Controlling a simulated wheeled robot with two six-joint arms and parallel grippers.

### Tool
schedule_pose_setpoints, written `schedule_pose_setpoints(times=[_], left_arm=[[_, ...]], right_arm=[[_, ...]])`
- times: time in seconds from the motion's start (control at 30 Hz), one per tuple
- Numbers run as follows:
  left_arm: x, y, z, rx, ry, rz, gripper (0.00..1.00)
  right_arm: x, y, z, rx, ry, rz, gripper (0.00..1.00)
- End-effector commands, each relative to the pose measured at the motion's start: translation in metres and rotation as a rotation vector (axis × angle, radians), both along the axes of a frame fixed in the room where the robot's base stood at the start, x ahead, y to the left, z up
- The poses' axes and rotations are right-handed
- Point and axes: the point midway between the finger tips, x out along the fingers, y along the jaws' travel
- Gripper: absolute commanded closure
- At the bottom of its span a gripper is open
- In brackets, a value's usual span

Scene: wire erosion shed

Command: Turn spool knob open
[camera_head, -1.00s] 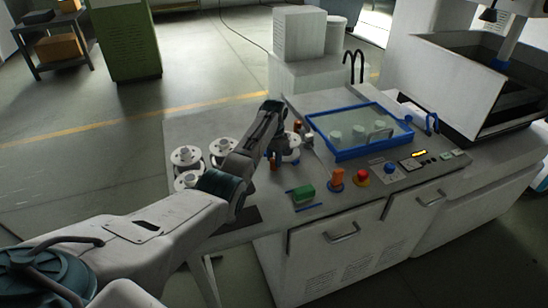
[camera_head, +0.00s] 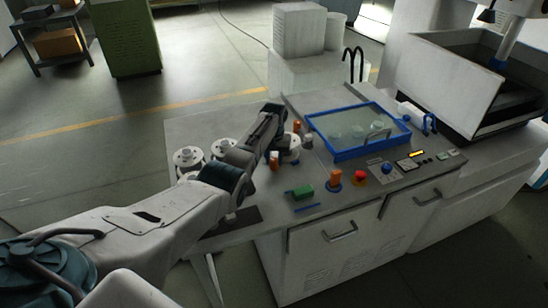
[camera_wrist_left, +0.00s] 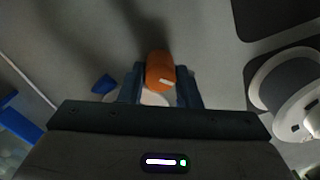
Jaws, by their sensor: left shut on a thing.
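My left gripper (camera_wrist_left: 159,84) is shut on an orange knob (camera_wrist_left: 160,72), which sits between its two blue fingers in the left wrist view. A pale round part shows under the knob, partly hidden by the gripper. In the head view my left arm reaches over the bench to a white spool (camera_head: 292,143), and an orange piece (camera_head: 274,158) shows at the gripper's end. The forearm hides part of this spot. My right gripper is in neither view.
White spools (camera_head: 188,158) stand on the bench to the left, near the arm. A blue-framed clear lid (camera_head: 350,154) lies right of the gripper. Another orange knob (camera_head: 335,178), a red button (camera_head: 360,177) and a green block (camera_head: 303,192) are along the front.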

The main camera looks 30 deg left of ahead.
Motion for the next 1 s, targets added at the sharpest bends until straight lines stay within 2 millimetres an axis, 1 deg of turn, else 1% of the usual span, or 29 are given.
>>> schedule_pose_setpoints(times=[0.03,0.27,0.67,0.7,0.77,0.8,1.0], left_arm=[[0.0012,0.0002,0.0025,0.001,-0.004,0.017,0.92],[0.0013,0.0003,0.0021,0.001,-0.003,0.066,0.92],[0.0013,0.0006,0.002,0.001,-0.004,0.073,0.92],[0.0013,0.0006,0.002,0.001,-0.004,0.073,0.68],[0.0013,0.0006,0.0019,0.001,-0.004,0.073,0.56],[0.0012,0.0005,0.0018,0.001,-0.004,0.073,0.48],[0.0006,0.0003,0.0009,0.001,-0.002,0.072,0.48]], right_arm=[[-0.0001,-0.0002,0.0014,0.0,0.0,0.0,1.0],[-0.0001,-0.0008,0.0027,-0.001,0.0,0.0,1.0],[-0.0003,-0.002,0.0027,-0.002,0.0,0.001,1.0],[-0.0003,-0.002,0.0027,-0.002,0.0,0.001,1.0],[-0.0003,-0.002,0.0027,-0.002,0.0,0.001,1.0],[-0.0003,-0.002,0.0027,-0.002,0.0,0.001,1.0],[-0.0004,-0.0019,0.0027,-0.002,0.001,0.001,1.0]])
